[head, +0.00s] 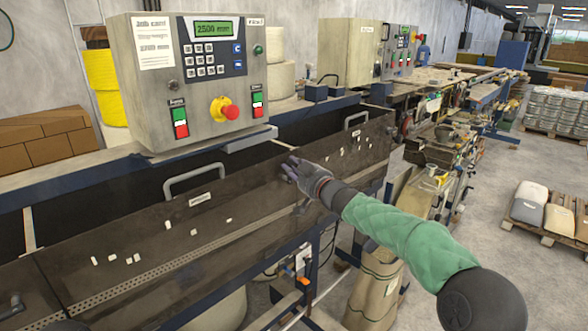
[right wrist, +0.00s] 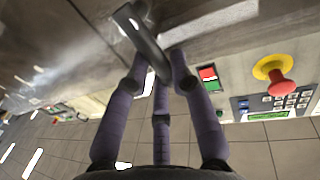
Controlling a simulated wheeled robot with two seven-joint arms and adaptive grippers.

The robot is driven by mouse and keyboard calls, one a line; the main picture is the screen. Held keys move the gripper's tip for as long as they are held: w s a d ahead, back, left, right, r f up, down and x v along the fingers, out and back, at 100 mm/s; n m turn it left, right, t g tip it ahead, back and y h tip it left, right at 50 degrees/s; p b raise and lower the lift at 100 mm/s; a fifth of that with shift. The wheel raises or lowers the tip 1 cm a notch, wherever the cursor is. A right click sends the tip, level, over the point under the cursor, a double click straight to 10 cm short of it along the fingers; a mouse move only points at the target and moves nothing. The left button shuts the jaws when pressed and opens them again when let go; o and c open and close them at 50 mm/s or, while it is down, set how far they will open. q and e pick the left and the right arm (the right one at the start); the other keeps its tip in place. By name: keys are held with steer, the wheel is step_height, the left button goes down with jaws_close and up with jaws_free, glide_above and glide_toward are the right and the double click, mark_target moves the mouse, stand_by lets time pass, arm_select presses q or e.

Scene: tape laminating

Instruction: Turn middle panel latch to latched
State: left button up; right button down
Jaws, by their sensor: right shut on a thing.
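The dark middle panel (head: 165,235) slopes along the front of the machine. My right gripper (head: 296,168) reaches in from the right to its upper right part and covers the latch in the head view. In the right wrist view, the middle panel latch (right wrist: 150,45) is a dark lever on a round pivot, slanting from the pivot in between my fingers. My right gripper (right wrist: 158,82) is shut around the lever's free end. Whether the latch is fully latched cannot be told. My left gripper is not in view.
A control box (head: 190,80) with a red and yellow stop button (head: 226,109) stands behind the panel. Metal handles (head: 193,180) rise from the panel's upper edge. Another dark latch (head: 12,306) sits on the left panel.

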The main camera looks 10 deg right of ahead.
mark_target(272, 181)
steer(key=n+b, duration=0.2)
steer(key=s+a+f+n+b, duration=0.1)
steer(key=n+b, duration=0.1)
steer(key=b, duration=0.1)
steer(key=a+n+y+b, duration=0.1)
steer(key=n+b, duration=0.1)
steer(key=shift+s+a+f+n+t, duration=0.2)
steer(key=shift+s+n+t, duration=0.05)
steer(key=shift+n+t, duration=0.15)
steer(key=shift+s+a+f+n+y+b, duration=0.1)
steer(key=shift+a+n+y+b, duration=0.1)
steer(key=shift+n+b, duration=0.3)
steer(key=shift+s+a+f+n+y+b, duration=0.1)
steer(key=shift+n+y+b, duration=0.1)
steer(key=shift+n+b, duration=0.3)
steer(key=n+b, duration=0.1)
steer(key=f+n+b, duration=0.1)
steer(key=n, duration=0.1)
steer(key=a+n+y+b, duration=0.1)
steer(key=n, duration=0.1)
steer(key=shift+s+f, duration=0.3)
steer(key=shift+s+a+f+n+g+y+b, duration=0.15)
steer(key=shift+f+n+y+b, duration=0.2)
steer(key=shift+n, duration=0.6)
steer(key=shift+w+d+f+n+g+y+b, duration=0.15)
steer(key=shift+n+b, duration=0.25)
steer(key=shift+n, duration=0.6)
steer(key=shift+s+a+f+n+g+y+b, duration=0.15)
steer(key=shift+f+n+y+b, duration=0.2)
steer(key=shift+n, duration=0.6)
